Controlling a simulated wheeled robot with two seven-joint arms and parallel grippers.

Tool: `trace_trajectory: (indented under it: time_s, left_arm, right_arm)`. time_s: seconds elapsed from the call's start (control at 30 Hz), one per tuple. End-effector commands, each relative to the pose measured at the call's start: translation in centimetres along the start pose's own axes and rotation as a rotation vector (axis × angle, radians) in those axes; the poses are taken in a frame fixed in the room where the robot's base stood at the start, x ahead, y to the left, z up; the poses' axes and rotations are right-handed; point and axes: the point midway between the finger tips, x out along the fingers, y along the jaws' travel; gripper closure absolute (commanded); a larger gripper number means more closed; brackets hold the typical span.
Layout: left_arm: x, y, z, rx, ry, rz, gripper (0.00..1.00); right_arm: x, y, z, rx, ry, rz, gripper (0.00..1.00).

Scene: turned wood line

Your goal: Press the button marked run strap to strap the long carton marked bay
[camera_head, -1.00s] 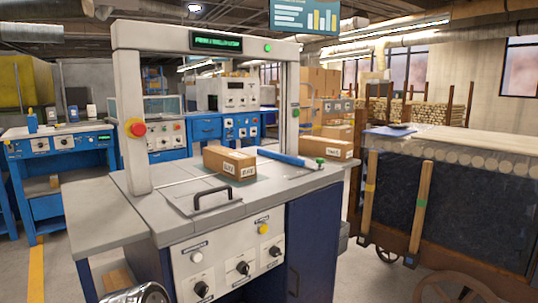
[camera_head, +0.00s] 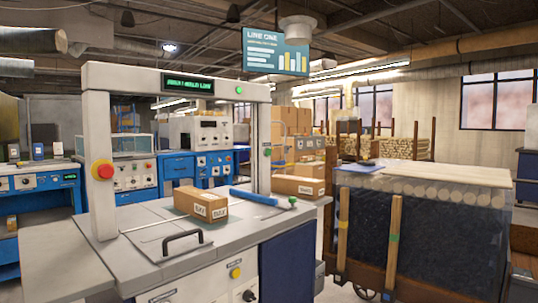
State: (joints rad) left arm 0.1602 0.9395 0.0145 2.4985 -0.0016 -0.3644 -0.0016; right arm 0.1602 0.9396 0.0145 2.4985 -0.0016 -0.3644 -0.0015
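The strapping machine (camera_head: 85,258) has a grey top and a pale arch (camera_head: 102,160) with a green-lit display (camera_head: 188,84). A long brown carton (camera_head: 196,201) lies on its top near the arch, with white labels too small to read surely. A second brown carton (camera_head: 298,187) with a white label lies at the right end of the top. On the front panel a yellow button (camera_head: 235,273) and part of a dark knob (camera_head: 248,295) show. The panel is cut off by the bottom edge, and I cannot read its button markings. Neither of my grippers is in view.
A red stop button (camera_head: 102,170) sits on the arch's left post. A black handle (camera_head: 183,241) and a blue bar (camera_head: 253,196) are on the top. A cart of round wood (camera_head: 428,233) stands close on the right. Blue consoles (camera_head: 175,170) stand behind.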

Motion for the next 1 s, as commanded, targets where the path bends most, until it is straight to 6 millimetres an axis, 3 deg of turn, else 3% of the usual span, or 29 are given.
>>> trace_trajectory:
  time_s: [0.03,0.2,0.23,1.0]
  left_arm:
    - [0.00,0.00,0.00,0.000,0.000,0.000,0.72]
    - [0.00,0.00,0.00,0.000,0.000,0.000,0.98]
    - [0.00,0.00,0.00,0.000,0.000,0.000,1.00]
    - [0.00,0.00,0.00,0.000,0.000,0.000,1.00]
  right_arm:
    - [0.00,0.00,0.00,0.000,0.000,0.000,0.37]
    - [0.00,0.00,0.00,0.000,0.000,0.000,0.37]
    - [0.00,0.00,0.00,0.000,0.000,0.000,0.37]
    - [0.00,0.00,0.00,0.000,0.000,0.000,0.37]
